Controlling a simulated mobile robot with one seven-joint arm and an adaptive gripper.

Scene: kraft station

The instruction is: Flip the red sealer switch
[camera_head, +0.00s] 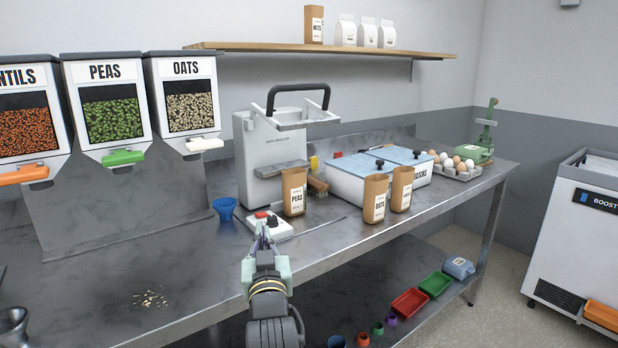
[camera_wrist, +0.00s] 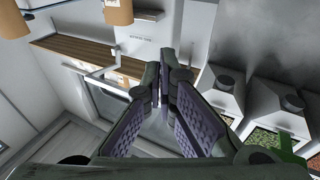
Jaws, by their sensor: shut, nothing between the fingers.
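The sealer (camera_head: 258,140) is a pale grey machine with a black handle, standing on the steel counter. A white switch box (camera_head: 283,226) lies in front of it, and the small red switch (camera_head: 262,214) shows on its left part. My gripper (camera_head: 263,232) is at the front left of the box, with its fingertips just below the red switch in the head view. I cannot tell whether they touch it. In the wrist view my gripper (camera_wrist: 164,88) has its fingertips together and holds nothing. The red switch cannot be made out there.
A PEAS bag (camera_head: 294,192) stands close beside the switch box. Two more brown bags (camera_head: 375,198) stand to the right, by a lidded blue-topped bin (camera_head: 346,178). A blue cup (camera_head: 225,208) is at the left. Spilled oats (camera_head: 150,299) lie on otherwise clear counter at front left.

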